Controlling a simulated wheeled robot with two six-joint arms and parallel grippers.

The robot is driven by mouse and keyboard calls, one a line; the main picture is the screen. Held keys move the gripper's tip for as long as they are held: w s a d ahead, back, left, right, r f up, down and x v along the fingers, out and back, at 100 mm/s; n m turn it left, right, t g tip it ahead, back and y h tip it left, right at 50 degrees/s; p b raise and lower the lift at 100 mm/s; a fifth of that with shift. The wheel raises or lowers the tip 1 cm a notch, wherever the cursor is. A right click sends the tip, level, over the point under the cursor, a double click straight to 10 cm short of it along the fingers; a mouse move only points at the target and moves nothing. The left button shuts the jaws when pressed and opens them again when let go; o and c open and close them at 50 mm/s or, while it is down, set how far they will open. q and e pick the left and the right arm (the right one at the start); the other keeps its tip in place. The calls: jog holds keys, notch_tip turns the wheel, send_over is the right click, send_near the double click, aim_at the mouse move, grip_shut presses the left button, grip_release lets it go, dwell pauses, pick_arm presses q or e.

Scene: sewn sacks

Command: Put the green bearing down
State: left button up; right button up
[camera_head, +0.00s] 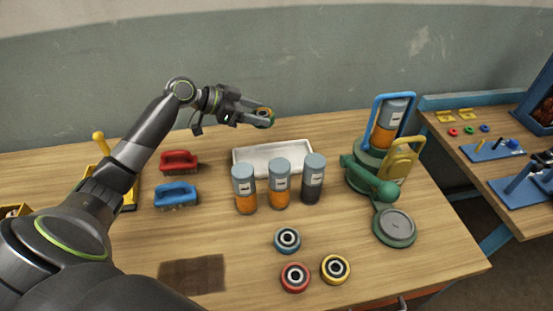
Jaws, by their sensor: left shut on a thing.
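The green bearing (264,123) is in the jaws of my left gripper (262,116), which is shut on it. The gripper holds it in the air, in the picture above the back edge of the white tray (309,146). Three other bearings lie on the table's front part: a blue one (287,240), a red one (295,277) and a yellow one (336,268). My right gripper is not in view.
Three jars (279,184) stand in front of the tray. A red brush (179,162) and a blue brush (176,195) lie left. A green device (371,177) with a round plate (396,228) stands right. Bare table (232,240) lies front left of the bearings.

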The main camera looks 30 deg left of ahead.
aim_at(258, 164)
pick_arm(q)
jog(key=f, duration=0.1)
jog(key=f+b, duration=0.1)
jog(key=f, duration=0.1)
jog(key=shift+s, duration=0.35)
notch_tip(258, 164, down, 11)
jog(key=shift+w+r+p, duration=0.1)
jog(key=shift+w+p, duration=0.05)
jog(key=shift+p, duration=0.65)
jog(key=shift+f, duration=0.6)
jog(key=shift+f, duration=0.1)
jog(key=o, duration=1)
jog(key=shift+o, duration=0.2)
